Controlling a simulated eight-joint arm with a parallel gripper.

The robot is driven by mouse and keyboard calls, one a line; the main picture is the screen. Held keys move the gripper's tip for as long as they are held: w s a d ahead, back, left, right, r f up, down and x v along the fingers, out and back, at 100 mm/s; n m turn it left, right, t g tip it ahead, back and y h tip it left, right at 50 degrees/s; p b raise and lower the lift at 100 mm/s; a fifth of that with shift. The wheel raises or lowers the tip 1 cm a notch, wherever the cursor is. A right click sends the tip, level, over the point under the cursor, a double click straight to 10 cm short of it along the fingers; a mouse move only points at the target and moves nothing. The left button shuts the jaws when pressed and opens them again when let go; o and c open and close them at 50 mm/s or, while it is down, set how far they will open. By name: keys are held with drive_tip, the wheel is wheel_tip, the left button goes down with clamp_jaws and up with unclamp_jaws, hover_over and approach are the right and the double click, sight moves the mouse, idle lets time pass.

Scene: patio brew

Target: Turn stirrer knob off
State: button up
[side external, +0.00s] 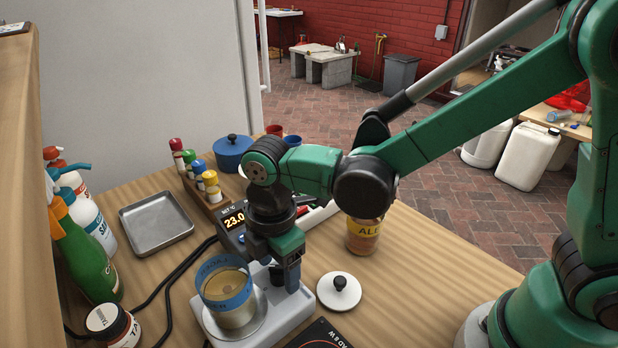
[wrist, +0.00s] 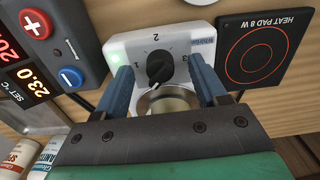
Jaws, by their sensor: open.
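My gripper (wrist: 166,77) is open, with one blue finger at each side of the knob; contact is not clear. In the side view my gripper (side external: 290,280) hangs close beside the can and hides the knob.
A controller reading 23.0 (side external: 235,219) stands behind the stirrer. A metal tray (side external: 156,222), bottles (side external: 85,250) and dark cables are to the left.

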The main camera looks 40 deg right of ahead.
drive_tip(key=shift+f, duration=0.2)
clamp_jaws()
idle(0.3)
drive_tip(key=n, duration=0.4)
drive_tip(key=shift+n, duration=2.2)
